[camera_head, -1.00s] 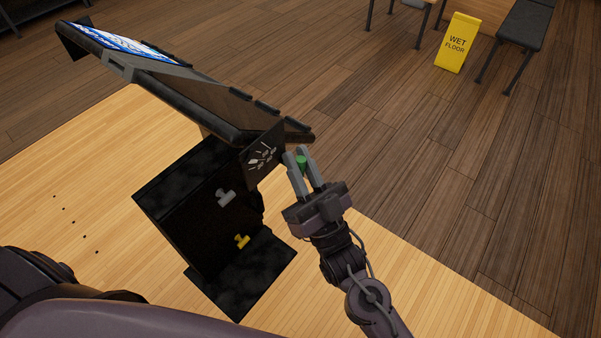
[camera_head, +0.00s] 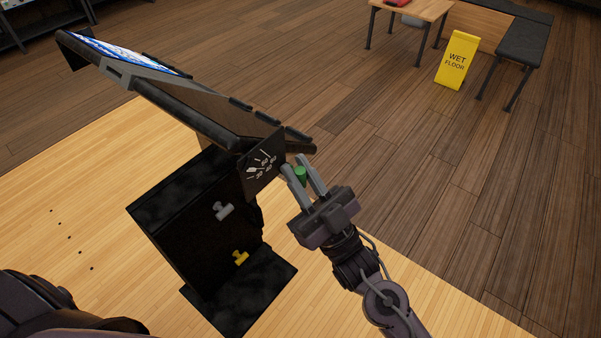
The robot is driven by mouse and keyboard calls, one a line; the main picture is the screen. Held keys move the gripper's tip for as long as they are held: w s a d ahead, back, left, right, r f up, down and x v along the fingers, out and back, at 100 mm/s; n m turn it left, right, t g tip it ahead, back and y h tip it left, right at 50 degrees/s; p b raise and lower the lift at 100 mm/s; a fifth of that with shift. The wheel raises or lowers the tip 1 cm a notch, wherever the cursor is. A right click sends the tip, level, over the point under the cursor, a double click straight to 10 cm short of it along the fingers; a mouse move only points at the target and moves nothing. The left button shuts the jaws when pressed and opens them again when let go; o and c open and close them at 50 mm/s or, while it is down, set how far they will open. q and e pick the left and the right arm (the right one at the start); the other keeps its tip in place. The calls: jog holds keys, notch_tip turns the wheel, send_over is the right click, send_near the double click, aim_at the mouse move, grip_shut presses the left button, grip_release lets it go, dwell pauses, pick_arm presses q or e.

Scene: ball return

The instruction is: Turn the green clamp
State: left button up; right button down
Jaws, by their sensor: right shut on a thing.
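The green clamp (camera_head: 300,174) is a small green piece at the side of the black stand, by the dark plate with white markings (camera_head: 262,163). My right gripper (camera_head: 302,171) comes in from the lower right and has its two grey fingers on either side of the green clamp, shut on it. The fingers partly hide the clamp, and how it joins the stand cannot be seen. My left gripper is not in view; only part of my left arm shows at the lower left.
The black stand (camera_head: 165,210) carries a tilted screen panel (camera_head: 190,105) on top. A grey clamp (camera_head: 223,211) and a yellow clamp (camera_head: 240,258) sit on its side. A yellow wet floor sign (camera_head: 456,60), a table (camera_head: 420,9) and a bench (camera_head: 520,45) stand farther back. Floor right of the stand is clear.

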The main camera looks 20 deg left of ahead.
jog(key=c, duration=1.4)
grip_release()
jog(key=shift+o, duration=0.2)
jog(key=b+v, duration=0.2)
jog(key=v, duration=0.6)
